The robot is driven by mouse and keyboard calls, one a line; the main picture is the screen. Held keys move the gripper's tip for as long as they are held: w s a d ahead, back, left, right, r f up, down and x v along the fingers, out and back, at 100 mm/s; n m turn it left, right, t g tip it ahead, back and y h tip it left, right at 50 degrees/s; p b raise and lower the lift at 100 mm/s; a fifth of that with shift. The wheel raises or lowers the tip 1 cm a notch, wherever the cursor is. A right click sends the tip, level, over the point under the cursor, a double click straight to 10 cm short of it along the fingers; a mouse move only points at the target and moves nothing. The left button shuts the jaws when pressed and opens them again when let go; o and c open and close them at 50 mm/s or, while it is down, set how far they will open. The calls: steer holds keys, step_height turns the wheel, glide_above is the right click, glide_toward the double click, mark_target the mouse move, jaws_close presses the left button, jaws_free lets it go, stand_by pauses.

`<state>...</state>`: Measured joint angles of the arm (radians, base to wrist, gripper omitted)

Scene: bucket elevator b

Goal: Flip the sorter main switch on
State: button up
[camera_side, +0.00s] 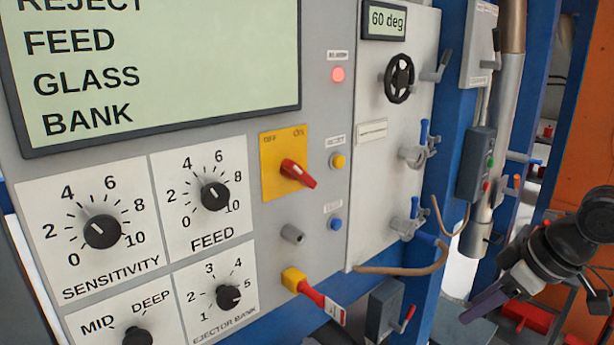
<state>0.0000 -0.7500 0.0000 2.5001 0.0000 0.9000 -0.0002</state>
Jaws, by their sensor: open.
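The main switch is a red rotary handle (298,173) on a yellow plate (272,180) in the middle of the grey panel. The plate reads OFF at its upper left and ON at its upper right. The handle points to the lower right, away from both words. My gripper (484,304) is at the lower right, well apart from the switch, with the blue post and the side cabinet between them in the picture. It is open, and nothing shows between its fingers. Its fingers point to the lower left.
A red lamp (338,75) glows above a yellow button (338,161) and a blue button (335,224). A yellow and red tagged part (310,292) sticks out below the switch. Dials fill the lower left under the display (150,65). A black handwheel (399,78) and blue-handled valves (418,150) protrude at right.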

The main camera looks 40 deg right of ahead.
steer(key=shift+s, duration=0.1)
steer(key=shift+c, duration=1.1)
steer(key=shift+w+a+r+y, duration=0.15)
steer(key=shift+a+r+y, duration=0.2)
steer(key=shift+a+r, duration=0.25)
steer(key=shift+w+a+r+y, duration=0.15)
steer(key=shift+a+r+y, duration=0.2)
steer(key=shift+a+r, duration=0.25)
jaws_close()
steer(key=w+a+r+m+t+y, duration=0.1)
steer(key=w+a+r+y, duration=0.15)
steer(key=w+r, duration=0.4)
steer(key=w+a+r+t+y, duration=0.1)
steer(key=w+a+r+y, duration=0.2)
steer(key=r, duration=0.7)
steer(key=w+d+r+m+t, duration=0.2)
steer(key=w+d+r+m, duration=0.1)
steer(key=w+d+r, duration=0.3)
steer(key=w+d, duration=0.2)
steer(key=w, duration=0.2)
steer(key=shift+d, duration=0.3)
steer(key=shift+f, duration=0.1)
